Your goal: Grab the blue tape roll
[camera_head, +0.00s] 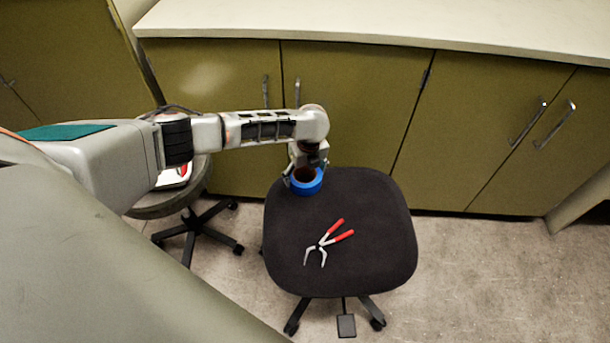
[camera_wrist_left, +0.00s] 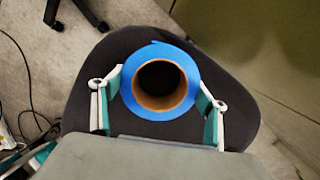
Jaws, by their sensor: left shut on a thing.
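The blue tape roll (camera_head: 307,187) is at the back left part of the dark chair seat (camera_head: 375,225) in the head view. In the left wrist view the roll (camera_wrist_left: 188,61) shows its blue ring and brown cardboard core. My left gripper (camera_head: 304,176) reaches it from above. Its two fingers (camera_wrist_left: 160,98) are on opposite sides of the roll and shut on it. I cannot tell whether the roll touches the seat or is just above it. My right gripper is not in view.
Red-handled pliers (camera_head: 327,243) lie on the middle of the seat. A second round stool (camera_head: 165,205) with a white and red thing on it stands left. Olive cabinets (camera_head: 350,105) with metal handles and a pale countertop (camera_head: 400,20) stand behind. Open floor (camera_head: 500,280) lies right.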

